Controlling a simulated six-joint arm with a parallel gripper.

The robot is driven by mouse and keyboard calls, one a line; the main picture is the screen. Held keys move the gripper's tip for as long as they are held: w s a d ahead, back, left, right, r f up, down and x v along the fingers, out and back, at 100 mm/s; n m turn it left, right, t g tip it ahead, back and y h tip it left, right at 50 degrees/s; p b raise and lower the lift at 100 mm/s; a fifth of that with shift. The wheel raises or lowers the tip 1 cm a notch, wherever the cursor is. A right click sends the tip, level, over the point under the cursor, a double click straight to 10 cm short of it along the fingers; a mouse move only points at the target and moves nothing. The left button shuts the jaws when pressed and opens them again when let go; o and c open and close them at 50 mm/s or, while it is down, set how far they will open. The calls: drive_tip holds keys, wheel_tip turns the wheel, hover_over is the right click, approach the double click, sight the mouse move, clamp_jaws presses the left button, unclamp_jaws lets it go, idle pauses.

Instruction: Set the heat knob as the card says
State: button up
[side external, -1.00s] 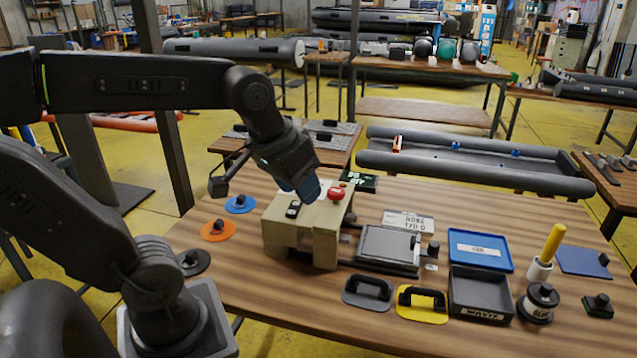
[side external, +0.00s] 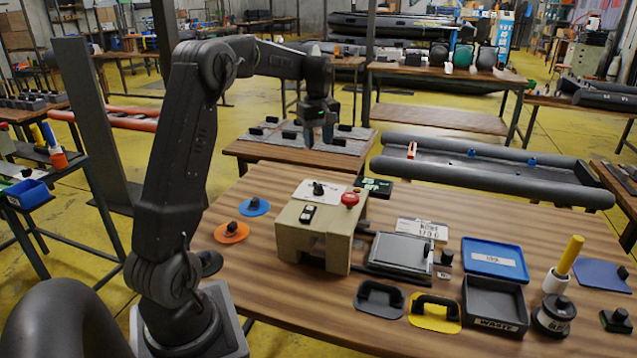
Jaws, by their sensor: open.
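The beige heat machine (side external: 313,231) stands on the wooden table, left of centre. On its top are a black knob (side external: 318,188) on a white dial plate, a black rocker switch (side external: 308,213) and a red button (side external: 350,199). The white card (side external: 416,229) lies behind the flat plate; its print is too small to read surely. A small dark display with green marks (side external: 374,188) sits behind the machine. My gripper (side external: 318,140) hangs above and behind the machine, pointing down, clear of the knob. It is open and looks empty.
Right of the machine are a grey hinged plate (side external: 400,252), black (side external: 380,298) and yellow (side external: 435,312) handled pads, a waste tray (side external: 494,303), a blue tray (side external: 495,259) and a yellow-handled tool (side external: 564,263). Orange (side external: 231,232) and blue (side external: 254,206) discs lie left.

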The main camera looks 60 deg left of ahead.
sight(319, 184)
wheel_tip(319, 184, down, 13)
drive_tip(key=shift+d+r, duration=0.1)
idle(0.3)
clamp_jaws()
